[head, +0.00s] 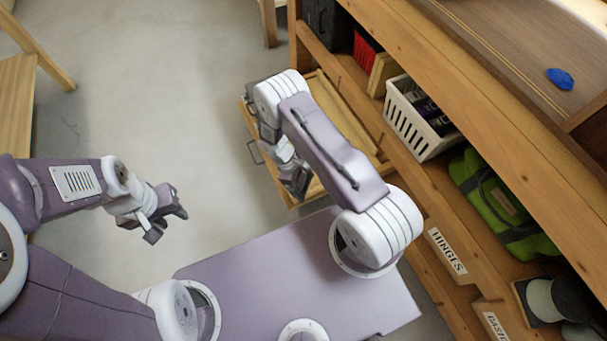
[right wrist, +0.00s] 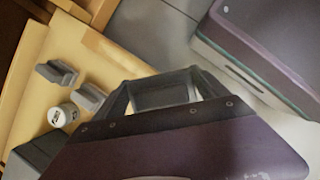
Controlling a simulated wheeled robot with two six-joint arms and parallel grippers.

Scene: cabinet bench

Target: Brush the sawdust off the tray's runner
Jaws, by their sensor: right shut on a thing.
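A pale wooden tray (head: 340,112) sticks out from the lower part of the cabinet, with a dark handle (head: 255,152) on its front. My right gripper (head: 297,182) is low over the tray's near side. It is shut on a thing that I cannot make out. In the right wrist view its dark fingers (right wrist: 165,85) are in front of the tray's wood (right wrist: 100,50). I cannot make out the runner, sawdust or a brush. My left gripper (head: 168,222) is open and empty over the floor, away from the tray.
Grey blocks (right wrist: 55,72) and a white round piece (right wrist: 63,115) are near my right gripper. The shelf holds a white basket (head: 412,120) and a green bag (head: 495,200). A blue item (head: 560,78) lies on the benchtop.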

